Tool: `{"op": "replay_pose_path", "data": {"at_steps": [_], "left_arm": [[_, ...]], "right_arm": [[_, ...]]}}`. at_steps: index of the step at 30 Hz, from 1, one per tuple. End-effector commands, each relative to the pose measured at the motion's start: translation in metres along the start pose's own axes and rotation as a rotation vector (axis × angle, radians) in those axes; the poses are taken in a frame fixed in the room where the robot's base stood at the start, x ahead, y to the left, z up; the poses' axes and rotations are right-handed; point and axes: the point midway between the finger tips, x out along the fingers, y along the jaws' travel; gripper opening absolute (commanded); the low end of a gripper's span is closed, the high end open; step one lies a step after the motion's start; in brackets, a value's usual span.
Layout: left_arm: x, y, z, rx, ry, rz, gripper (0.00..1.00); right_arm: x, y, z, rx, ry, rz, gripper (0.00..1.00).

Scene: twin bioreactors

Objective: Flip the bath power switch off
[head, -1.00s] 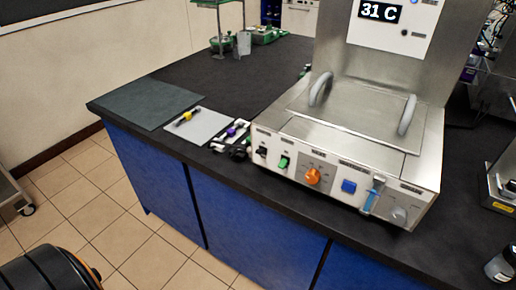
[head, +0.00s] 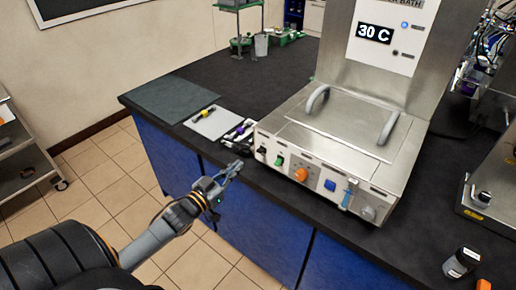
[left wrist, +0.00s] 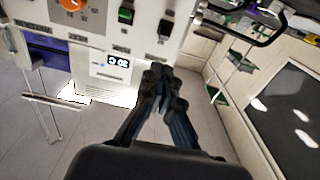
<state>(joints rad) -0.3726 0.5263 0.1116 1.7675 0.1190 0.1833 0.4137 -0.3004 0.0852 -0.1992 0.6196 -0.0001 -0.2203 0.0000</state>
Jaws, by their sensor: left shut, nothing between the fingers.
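The steel water bath (head: 345,125) stands on the dark bench, its display reading 30 C. On its sloped front panel, from the left, are a black switch (head: 261,150), a green rocker switch (head: 279,160) and an orange knob (head: 301,174). The labels are too small to read, so I cannot tell which switch is the power one. My left gripper (head: 235,168) is shut and empty, in front of the panel's left end, apart from the switches. The left wrist view shows its closed fingers (left wrist: 158,75) below the black switch (left wrist: 165,28) and green switch (left wrist: 126,12). My right gripper is out of view.
The panel also has a blue button (head: 330,185), a blue slider (head: 349,195) and a grey knob (head: 368,213). A pale sheet (head: 213,122) and a dark mat (head: 178,97) lie left of the bath. The floor before the bench is clear.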

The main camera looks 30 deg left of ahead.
Motion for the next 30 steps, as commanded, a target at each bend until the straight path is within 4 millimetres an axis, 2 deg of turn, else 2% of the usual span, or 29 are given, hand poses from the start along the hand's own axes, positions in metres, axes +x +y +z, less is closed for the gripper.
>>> {"op": "replay_pose_path", "data": {"at_steps": [7, 14, 30], "left_arm": [[0.0, 0.0, -0.001, 0.0, 0.003, 0.001, 0.0], [0.008, 0.0, -0.002, 0.0, 0.004, 0.001, 0.0], [0.087, 0.0, -0.002, 0.001, 0.002, -0.001, 0.0]], "right_arm": [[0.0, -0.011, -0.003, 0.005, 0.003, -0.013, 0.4], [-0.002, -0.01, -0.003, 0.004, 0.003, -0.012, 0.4], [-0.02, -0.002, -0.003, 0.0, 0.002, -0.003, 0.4]]}}
